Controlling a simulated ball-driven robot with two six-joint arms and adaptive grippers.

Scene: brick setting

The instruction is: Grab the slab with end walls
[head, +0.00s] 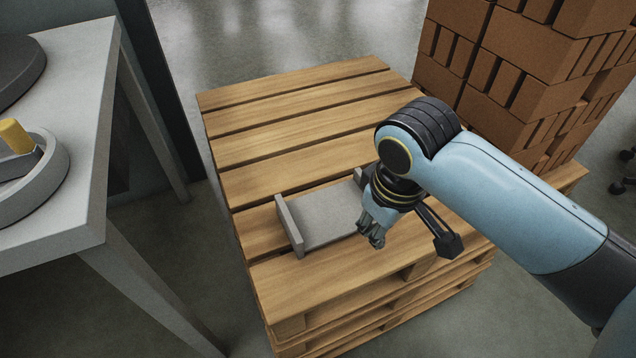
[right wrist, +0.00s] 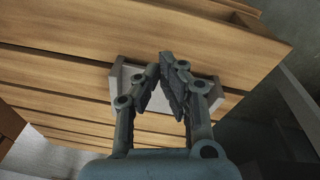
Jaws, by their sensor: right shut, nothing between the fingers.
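The slab with end walls (head: 325,217) is a flat grey piece with a raised wall at each end. It lies on the wooden pallet stack (head: 290,140) near its front edge. In the head view its left wall is clear, and my right gripper and wrist hide part of its right end. My right gripper (head: 372,232) is shut and empty, over or just in front of the slab's right part. In the right wrist view the slab (right wrist: 120,82) shows behind the fingers (right wrist: 160,75); contact cannot be made out. My left gripper is not in view.
A grey table (head: 75,120) at the left carries a round grey object (head: 45,185) with a yellow part. The pallet boards left of and behind the slab are clear, with gaps between them.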

